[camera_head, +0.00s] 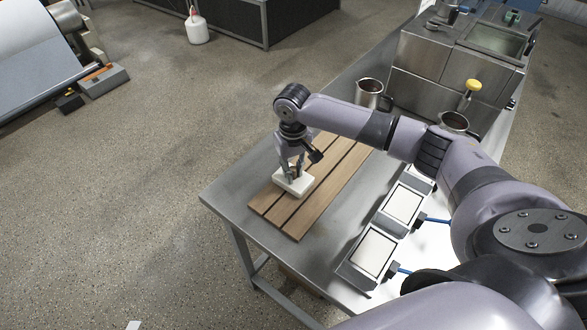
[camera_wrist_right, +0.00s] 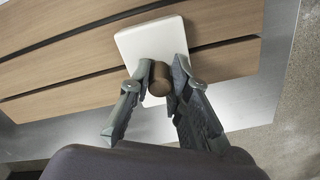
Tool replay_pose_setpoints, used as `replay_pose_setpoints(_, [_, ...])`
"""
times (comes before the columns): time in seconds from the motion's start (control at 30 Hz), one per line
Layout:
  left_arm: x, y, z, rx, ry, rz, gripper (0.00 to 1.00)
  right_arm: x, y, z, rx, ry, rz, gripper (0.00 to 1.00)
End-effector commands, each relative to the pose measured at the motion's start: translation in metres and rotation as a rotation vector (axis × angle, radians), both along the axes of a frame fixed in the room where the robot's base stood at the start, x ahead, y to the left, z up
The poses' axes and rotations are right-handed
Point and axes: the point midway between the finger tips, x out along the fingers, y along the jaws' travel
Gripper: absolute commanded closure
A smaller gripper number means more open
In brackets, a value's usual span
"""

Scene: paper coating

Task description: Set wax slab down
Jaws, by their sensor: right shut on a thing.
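The wax slab (camera_head: 294,184) is a pale, flat square with a brown knob (camera_wrist_right: 159,78) that shows in the right wrist view. My right gripper (camera_head: 294,172) is above the slab in the head view, its fingers pointing down. In the right wrist view its two fingers (camera_wrist_right: 161,76) are closed around the knob, and the white slab (camera_wrist_right: 150,40) extends beyond them. The slab is level over the near left part of the slatted wooden board (camera_head: 325,187). I cannot tell whether it touches the board or hangs just above it. My left gripper is not in view.
The board lies on a steel table (camera_head: 232,195) near its left corner. A metal pot (camera_head: 369,92) and a steel tank unit (camera_head: 425,55) stand farther back. Bare board slats lie beyond the slab.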

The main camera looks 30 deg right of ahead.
Motion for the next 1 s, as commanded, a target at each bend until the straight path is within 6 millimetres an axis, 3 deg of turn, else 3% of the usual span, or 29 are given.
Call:
replay_pose_setpoints(0.1, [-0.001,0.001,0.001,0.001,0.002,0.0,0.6,0.0,0.0,-0.002,0.001,0.0,-0.001,1.0])
replay_pose_setpoints(0.13, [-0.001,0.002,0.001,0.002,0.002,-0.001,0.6,0.0,0.0,-0.002,0.001,0.0,-0.001,0.8])
replay_pose_setpoints(0.4, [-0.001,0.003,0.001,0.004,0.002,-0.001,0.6,0.0,0.0,-0.002,0.0,0.0,-0.001,0.63])
replay_pose_setpoints(0.77, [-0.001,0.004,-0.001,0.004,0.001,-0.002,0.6,0.001,0.0,0.002,0.0,-0.001,0.0,0.63])
replay_pose_setpoints(1.0, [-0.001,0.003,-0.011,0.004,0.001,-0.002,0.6,0.002,0.0,0.041,0.002,-0.005,-0.001,0.63])
